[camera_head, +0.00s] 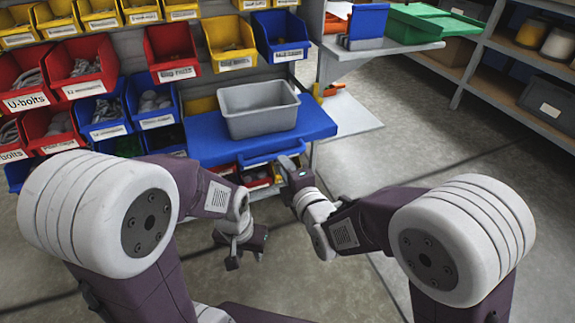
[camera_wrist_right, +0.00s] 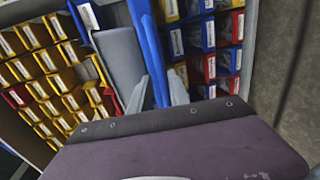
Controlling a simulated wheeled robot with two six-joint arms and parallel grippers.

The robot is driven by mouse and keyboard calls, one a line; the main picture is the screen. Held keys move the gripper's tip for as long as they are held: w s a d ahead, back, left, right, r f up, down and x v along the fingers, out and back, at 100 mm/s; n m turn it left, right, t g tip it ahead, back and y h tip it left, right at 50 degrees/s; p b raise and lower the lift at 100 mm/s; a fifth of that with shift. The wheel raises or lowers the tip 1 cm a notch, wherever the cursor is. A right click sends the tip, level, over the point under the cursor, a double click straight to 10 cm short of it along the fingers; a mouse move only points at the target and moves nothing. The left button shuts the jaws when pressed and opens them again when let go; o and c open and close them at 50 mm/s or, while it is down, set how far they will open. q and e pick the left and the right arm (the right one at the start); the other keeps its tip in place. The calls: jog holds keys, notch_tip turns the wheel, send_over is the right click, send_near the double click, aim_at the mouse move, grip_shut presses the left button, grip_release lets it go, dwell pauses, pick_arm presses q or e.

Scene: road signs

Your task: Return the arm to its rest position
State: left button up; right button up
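My left gripper (camera_head: 246,263) hangs low over the concrete floor, in front of the blue shelf. Its two fingers point down and stand apart, with nothing visible between them. My right gripper (camera_head: 290,165) is higher, near the front edge of the blue shelf (camera_head: 205,140), and points toward it. A grey bin (camera_head: 258,122) stands on the blue shelf beyond the right gripper. It also shows in the right wrist view (camera_wrist_right: 122,60).
A rack of red, yellow and blue bins (camera_head: 170,52) fills the left and back. A side shelf with a green crate (camera_head: 432,24) stands at the back right, beside a grey shelving unit (camera_head: 530,66). The concrete floor (camera_head: 345,285) in front is clear.

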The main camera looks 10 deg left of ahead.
jog(key=shift+v, duration=1.1)
